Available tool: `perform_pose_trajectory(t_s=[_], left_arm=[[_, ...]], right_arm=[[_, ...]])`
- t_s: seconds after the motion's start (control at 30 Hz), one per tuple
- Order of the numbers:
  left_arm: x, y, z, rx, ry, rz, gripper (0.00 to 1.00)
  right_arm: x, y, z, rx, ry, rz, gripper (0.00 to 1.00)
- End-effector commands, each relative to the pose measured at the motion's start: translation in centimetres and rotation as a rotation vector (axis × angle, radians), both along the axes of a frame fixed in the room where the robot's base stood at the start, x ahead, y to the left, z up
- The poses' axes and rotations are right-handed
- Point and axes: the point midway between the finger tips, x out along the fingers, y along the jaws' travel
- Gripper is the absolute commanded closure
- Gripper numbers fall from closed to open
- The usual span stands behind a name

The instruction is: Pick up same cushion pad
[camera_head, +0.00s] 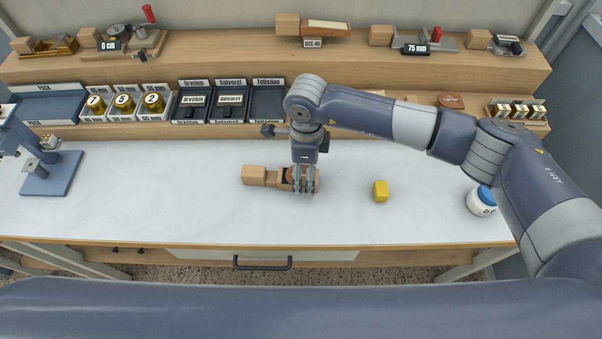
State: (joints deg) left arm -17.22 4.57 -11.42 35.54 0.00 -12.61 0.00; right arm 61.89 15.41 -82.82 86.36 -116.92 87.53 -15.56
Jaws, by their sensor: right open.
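My right gripper (304,181) is over the white table, pointing down. It is open, with its fingers around the right end of a wooden-handled tool (254,175). A dark part and a brown rounded end of the tool show between and beside the fingers; I cannot tell whether they touch it. This tool may be the cushion pad, but no label shows. A brown leather-like piece (451,101) lies on the shelf at the right, partly behind my right arm. My left gripper is not in view.
A yellow block (380,191) and a white jar with a blue lid (482,201) stand to the right. A blue press-like stand (50,176) is at the far left. Labelled trays (230,103) and numbered brass pieces (125,103) line the back. The table's left-middle is clear.

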Motion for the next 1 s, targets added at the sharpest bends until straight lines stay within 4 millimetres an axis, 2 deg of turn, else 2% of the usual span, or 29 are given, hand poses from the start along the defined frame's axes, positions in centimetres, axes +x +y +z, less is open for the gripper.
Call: perform_pose_trajectory(t_s=[0.87,0.9,1.0], left_arm=[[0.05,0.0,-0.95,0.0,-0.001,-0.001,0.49],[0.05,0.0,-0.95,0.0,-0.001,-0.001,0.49],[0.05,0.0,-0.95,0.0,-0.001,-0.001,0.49]], right_arm=[[0.0,-0.03,-0.42,0.0,0.0,0.0,0.25],[0.0,-0.03,-0.42,0.0,0.0,0.0,0.27],[0.0,-0.03,-0.42,0.0,0.0,0.0,0.44]])
